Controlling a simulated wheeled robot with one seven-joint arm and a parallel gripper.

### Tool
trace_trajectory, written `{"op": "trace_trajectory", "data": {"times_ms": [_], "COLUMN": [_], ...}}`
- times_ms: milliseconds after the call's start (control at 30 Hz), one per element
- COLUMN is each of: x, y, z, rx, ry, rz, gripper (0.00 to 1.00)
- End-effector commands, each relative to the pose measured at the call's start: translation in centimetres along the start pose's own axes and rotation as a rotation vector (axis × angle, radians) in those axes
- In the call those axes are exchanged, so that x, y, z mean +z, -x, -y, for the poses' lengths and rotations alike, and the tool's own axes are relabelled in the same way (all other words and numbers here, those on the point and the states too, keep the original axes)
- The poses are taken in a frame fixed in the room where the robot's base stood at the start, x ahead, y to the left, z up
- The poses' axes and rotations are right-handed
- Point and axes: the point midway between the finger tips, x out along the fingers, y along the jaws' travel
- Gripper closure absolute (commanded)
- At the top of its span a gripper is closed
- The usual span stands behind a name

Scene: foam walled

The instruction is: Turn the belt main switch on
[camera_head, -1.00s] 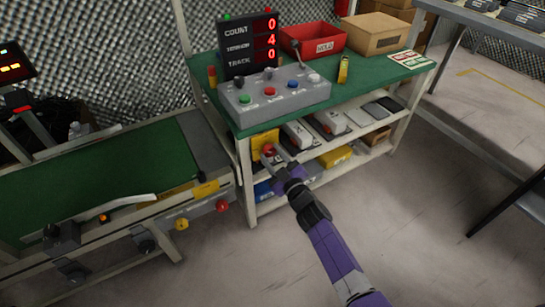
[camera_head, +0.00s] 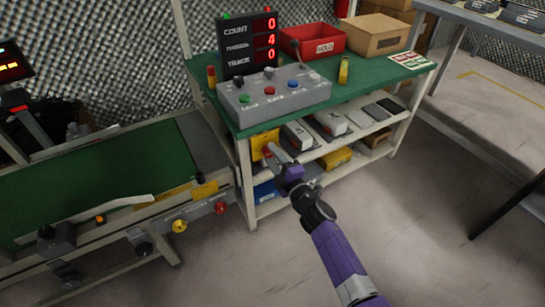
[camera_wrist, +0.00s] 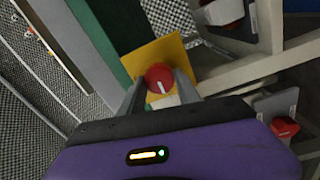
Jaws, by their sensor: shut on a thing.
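The belt main switch is a round red knob with a white mark (camera_wrist: 160,78) on a yellow plate (camera_wrist: 168,52). The plate also shows at the front left of the green workbench in the head view (camera_head: 262,142). My gripper (camera_wrist: 160,88) has one finger on each side of the knob and is shut on it. The white mark looks nearly upright in the wrist view, tilted slightly. In the head view my gripper (camera_head: 273,155) partly hides the knob.
A grey button box (camera_head: 272,98) and a counter display (camera_head: 248,45) stand on the green bench (camera_head: 375,78). Shelves below hold grey boxes and a yellow bin (camera_head: 337,158). A green conveyor belt (camera_head: 100,185) lies left.

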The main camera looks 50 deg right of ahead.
Motion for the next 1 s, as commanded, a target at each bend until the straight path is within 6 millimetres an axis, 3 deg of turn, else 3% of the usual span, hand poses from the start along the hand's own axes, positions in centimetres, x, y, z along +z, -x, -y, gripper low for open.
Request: {"op": "trace_trajectory", "data": {"times_ms": [700, 733, 800, 1000], "x": [0.02, 0.02, 0.02, 0.01], "y": [0.09, 0.09, 0.09, 0.04], "z": [0.16, 0.16, 0.15, 0.08], "rx": [-0.003, -0.003, -0.003, -0.002], "ry": [0.071, 0.070, 0.070, 0.069], "rz": [-0.004, -0.004, -0.004, -0.004], "gripper": [1.00, 0.55, 0.41, 0.39]}}
